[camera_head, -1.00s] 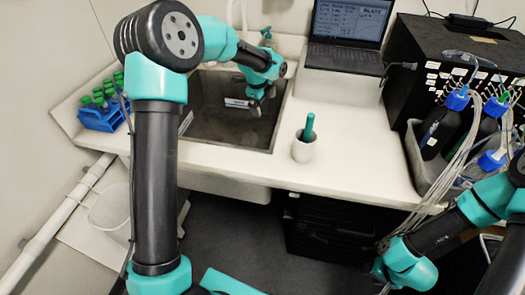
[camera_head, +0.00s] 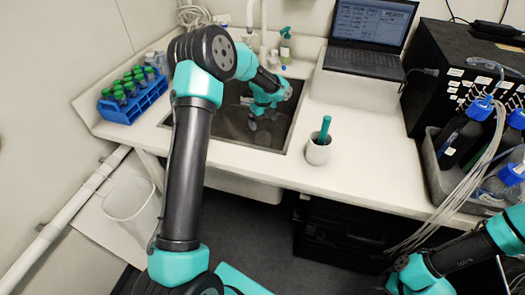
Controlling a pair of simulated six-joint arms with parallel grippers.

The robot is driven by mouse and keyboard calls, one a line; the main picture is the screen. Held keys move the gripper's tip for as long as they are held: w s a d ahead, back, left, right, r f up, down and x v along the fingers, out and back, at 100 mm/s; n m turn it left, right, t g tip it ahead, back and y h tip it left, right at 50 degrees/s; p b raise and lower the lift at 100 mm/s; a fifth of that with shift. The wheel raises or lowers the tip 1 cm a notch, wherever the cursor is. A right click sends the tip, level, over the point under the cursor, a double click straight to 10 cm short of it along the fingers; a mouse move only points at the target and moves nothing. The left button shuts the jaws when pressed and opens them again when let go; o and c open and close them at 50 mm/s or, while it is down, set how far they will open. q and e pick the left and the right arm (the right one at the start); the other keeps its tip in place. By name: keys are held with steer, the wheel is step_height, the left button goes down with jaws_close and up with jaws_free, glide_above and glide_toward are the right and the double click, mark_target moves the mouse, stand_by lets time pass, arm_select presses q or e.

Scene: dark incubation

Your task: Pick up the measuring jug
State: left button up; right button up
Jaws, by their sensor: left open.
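I cannot make out a measuring jug in this view. My left gripper (camera_head: 252,123) is open, low over the dark sink basin (camera_head: 215,128). The arm and wrist hide part of the sink, and the fingertips are small and dark against it. I cannot tell whether anything is between the fingers. My right arm (camera_head: 455,262) comes in at the lower right, in front of the counter; its fingers cannot be made out.
A white cup (camera_head: 318,154) with a teal stick stands right of the sink. A blue rack (camera_head: 135,103) of green-capped tubes is at the left. A laptop (camera_head: 365,42) sits behind. A grey tray (camera_head: 440,178) of bottles is at the right. The counter's front middle is clear.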

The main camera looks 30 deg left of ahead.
arm_select(q)
glide_toward(263, 143)
steer(key=s, duration=0.1)
steer(key=s+d, duration=0.2)
steer(key=shift+s+d+f, duration=0.15)
steer(key=shift+s+f, duration=0.2)
steer(key=shift+f, duration=2.65)
steer(key=shift+c, duration=0.2)
steer(key=c, duration=0.6)
steer(key=shift+r, duration=0.15)
step_height(263, 143, up, 10)
steer(key=shift+f, duration=0.1)
